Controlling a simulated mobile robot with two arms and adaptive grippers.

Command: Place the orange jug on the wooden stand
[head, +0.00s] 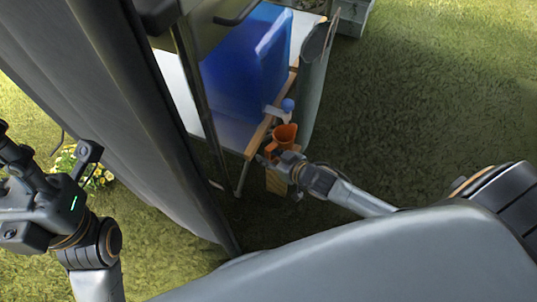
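The orange jug (286,133) is near the middle of the head view, opening upward, just below the blue-and-white tap (287,106). My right gripper (273,157) is at the near side of the jug, by its handle, and overlaps its lower part. Its fingers are too small and covered to show whether they are closed on it. The wooden stand (276,183) shows partly below the gripper; whether the jug's base touches it is hidden. My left gripper (88,153) is at the far left, away from the jug; its finger opening is not clear.
A large blue container (243,65) stands behind the tap on a wooden-edged shelf (258,137). A grey curved panel (316,75) rises close to the jug's right. Yellow flowers (97,176) grow at left. Open grass (430,90) lies to the right.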

